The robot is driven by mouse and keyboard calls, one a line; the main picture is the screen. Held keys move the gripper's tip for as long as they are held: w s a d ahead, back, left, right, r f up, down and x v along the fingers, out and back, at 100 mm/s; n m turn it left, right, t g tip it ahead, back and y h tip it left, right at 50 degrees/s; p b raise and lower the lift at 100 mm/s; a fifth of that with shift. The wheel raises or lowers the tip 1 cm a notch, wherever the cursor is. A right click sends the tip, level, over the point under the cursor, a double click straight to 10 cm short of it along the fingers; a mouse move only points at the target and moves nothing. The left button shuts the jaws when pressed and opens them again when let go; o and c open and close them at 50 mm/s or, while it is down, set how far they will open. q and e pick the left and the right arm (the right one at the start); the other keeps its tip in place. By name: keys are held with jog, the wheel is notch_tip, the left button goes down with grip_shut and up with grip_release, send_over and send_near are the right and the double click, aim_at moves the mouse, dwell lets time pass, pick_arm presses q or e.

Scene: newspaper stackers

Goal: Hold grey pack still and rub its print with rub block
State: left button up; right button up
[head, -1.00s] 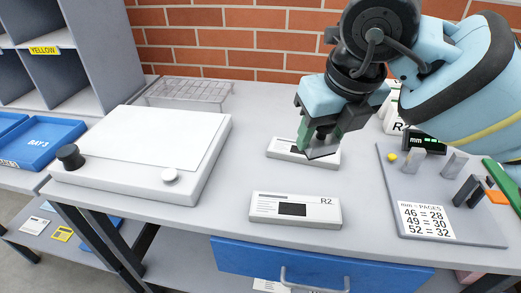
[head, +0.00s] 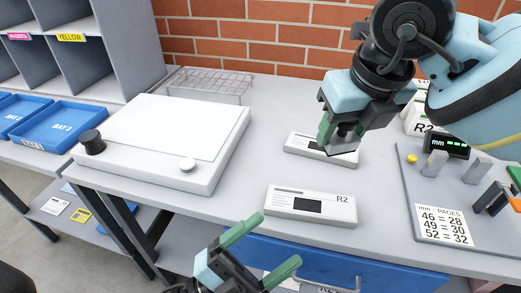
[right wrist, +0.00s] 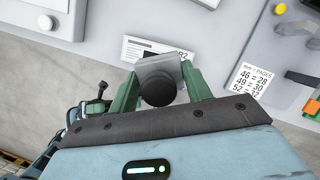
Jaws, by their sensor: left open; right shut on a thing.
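A pale grey pack marked R2 (head: 310,205) lies flat near the table's front edge, with a dark rectangle on its top. It also shows in the right wrist view (right wrist: 150,48), partly hidden behind the rub block. My right gripper (head: 338,137) is shut on the rub block (right wrist: 160,68), a grey block with a round black knob, held above the table. In the head view it overlaps a second, similar pack (head: 302,143) farther back. My left gripper (head: 262,252) is open and empty at the bottom of the head view, in front of the table edge, apart from the front pack.
A white plate with knobs (head: 160,135) stands on the left, with a wire rack (head: 210,83) behind it. On the right, a grey board (head: 415,190) carries a page card (head: 443,225) and several small blocks. A blue drawer (head: 330,260) is below the table edge.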

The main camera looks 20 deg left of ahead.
pick_arm(q)
jog(key=d+r+m+g+h, duration=0.35)
jog(key=m+g+h, duration=0.2)
jog(key=m, duration=0.25)
jog(key=m+g+y, duration=1)
jog(key=m+y, duration=0.9)
jog(key=m, duration=0.5)
send_near(284, 198)
jog(key=shift+x, duration=4.35)
